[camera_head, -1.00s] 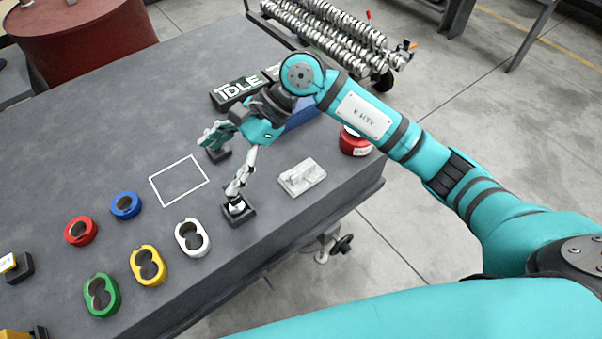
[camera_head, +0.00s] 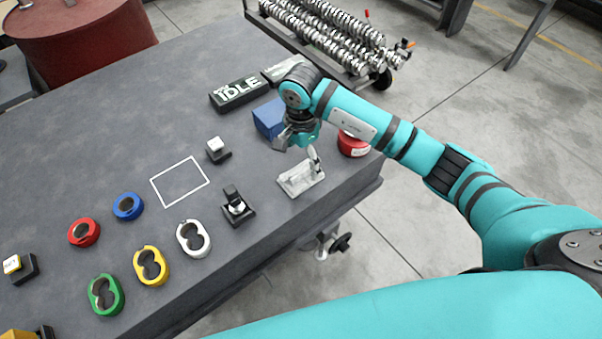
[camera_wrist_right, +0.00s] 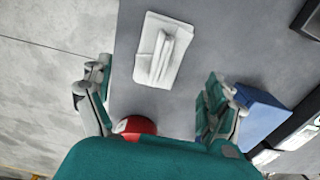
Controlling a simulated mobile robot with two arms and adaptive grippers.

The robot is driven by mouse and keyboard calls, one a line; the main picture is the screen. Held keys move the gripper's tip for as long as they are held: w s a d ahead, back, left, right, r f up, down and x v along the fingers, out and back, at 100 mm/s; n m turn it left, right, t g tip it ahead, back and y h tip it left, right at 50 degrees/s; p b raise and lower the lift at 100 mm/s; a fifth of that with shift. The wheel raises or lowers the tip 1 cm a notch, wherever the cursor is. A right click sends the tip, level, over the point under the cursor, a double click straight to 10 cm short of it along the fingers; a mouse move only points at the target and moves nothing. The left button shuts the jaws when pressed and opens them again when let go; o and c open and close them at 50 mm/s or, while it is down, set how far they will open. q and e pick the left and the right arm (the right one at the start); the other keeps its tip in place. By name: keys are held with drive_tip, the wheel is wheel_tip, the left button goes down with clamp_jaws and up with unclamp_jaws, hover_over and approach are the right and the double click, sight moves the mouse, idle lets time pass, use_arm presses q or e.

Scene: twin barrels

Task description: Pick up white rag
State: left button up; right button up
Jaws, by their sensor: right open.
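The white rag (camera_head: 298,181) lies folded on the grey table near its front right edge. In the right wrist view the rag (camera_wrist_right: 162,50) lies ahead of the fingers, a little right of the middle, with a raised fold along it. My right gripper (camera_head: 298,148) is above the table just behind the rag, and one finger overlaps the rag's far edge in the head view. In the right wrist view my right gripper (camera_wrist_right: 155,95) has its fingers wide apart with nothing between them. My left gripper is not in view.
A blue box (camera_head: 268,118) and a red round tin (camera_head: 352,144) stand close to my right gripper. A black switch (camera_head: 238,208) and a white button (camera_head: 217,149) stand to the left. Coloured rings, including a white one (camera_head: 193,238), lie farther left. An IDLE sign (camera_head: 239,92) stands behind.

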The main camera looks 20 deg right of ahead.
sight(301, 169)
drive_tip(key=shift+f+p, duration=0.7)
drive_tip(key=shift+f, duration=2.35)
drive_tip(key=shift+c, duration=0.5)
drive_tip(key=c, duration=1.2)
drive_tip(key=shift+r, duration=0.1)
drive_tip(key=shift+w+r, duration=0.1)
drive_tip(key=shift+r, duration=0.5)
wheel_tip(301, 169, up, 2)
drive_tip(key=shift+r+b, duration=0.1)
drive_tip(key=shift+b, duration=0.5)
drive_tip(key=s+a+b, duration=0.1)
drive_tip(key=s+a, duration=0.1)
drive_tip(key=s, duration=0.5)
drive_tip(key=s+a+r+b, duration=0.1)
drive_tip(key=s+a, duration=0.1)
drive_tip(key=s, duration=0.6)
drive_tip(key=shift+s+a+r, duration=0.2)
drive_tip(key=shift+a, duration=0.2)
